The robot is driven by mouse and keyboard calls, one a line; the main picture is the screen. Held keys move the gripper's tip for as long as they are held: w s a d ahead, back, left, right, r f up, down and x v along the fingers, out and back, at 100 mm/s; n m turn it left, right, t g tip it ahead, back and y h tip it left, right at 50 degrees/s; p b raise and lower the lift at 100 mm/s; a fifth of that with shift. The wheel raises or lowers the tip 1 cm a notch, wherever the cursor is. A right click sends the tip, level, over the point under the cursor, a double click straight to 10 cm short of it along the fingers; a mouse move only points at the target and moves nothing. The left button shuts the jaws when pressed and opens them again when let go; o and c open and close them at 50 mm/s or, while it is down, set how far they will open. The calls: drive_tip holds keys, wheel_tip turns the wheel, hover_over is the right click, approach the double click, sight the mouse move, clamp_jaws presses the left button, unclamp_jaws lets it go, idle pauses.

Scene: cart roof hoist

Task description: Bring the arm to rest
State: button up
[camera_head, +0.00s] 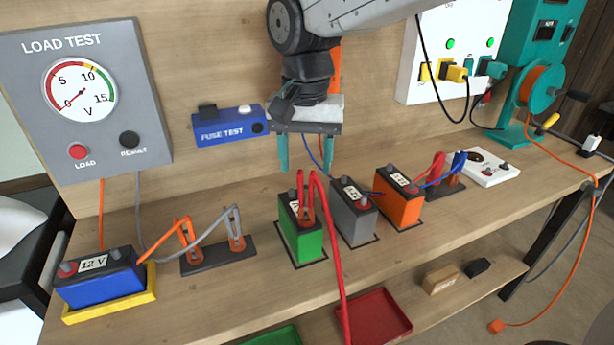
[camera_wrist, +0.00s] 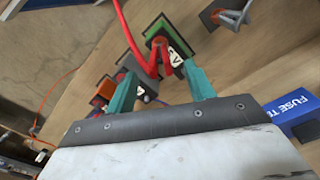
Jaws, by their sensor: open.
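My gripper (camera_head: 306,152) hangs from my arm above the back of the bench, its two teal fingers apart with nothing between them. It is above and behind the green battery (camera_head: 302,238), which has red clamps and a red cable on top. In the wrist view my gripper (camera_wrist: 162,92) also shows open, with the green battery (camera_wrist: 158,30) beyond the fingertips. The grey battery (camera_head: 353,218) and the orange battery (camera_head: 399,205) stand to the right of the green one. I cannot see any finger touching a battery.
A blue fuse tester (camera_head: 230,128) is on the back panel left of my gripper. A load tester (camera_head: 90,100) hangs at left above a blue battery (camera_head: 100,278) in a yellow tray. A charger panel (camera_head: 440,75) and teal reel stand (camera_head: 540,60) are at right. Loose cables cross the bench.

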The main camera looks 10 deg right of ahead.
drive_tip(key=shift+r, duration=0.7)
drive_tip(key=shift+d, duration=0.1)
drive_tip(key=s+d+n, duration=0.1)
drive_tip(key=s+d, duration=0.8)
drive_tip(key=d, duration=0.5)
drive_tip(key=shift+s+r+t, duration=0.15)
drive_tip(key=shift+r+t, duration=0.05)
drive_tip(key=shift+t, duration=0.2)
drive_tip(key=shift+n, duration=0.9)
drive_tip(key=s+d+f, duration=0.1)
drive_tip(key=s+d, duration=0.1)
drive_tip(key=s, duration=0.1)
drive_tip(key=s+d+f, duration=0.2)
drive_tip(key=s, duration=0.1)
drive_tip(key=s+d+f, duration=0.1)
drive_tip(key=s+d, duration=0.2)
drive_tip(key=s, duration=0.1)
drive_tip(key=shift+f, duration=0.2)
drive_tip(key=shift+c, duration=0.2)
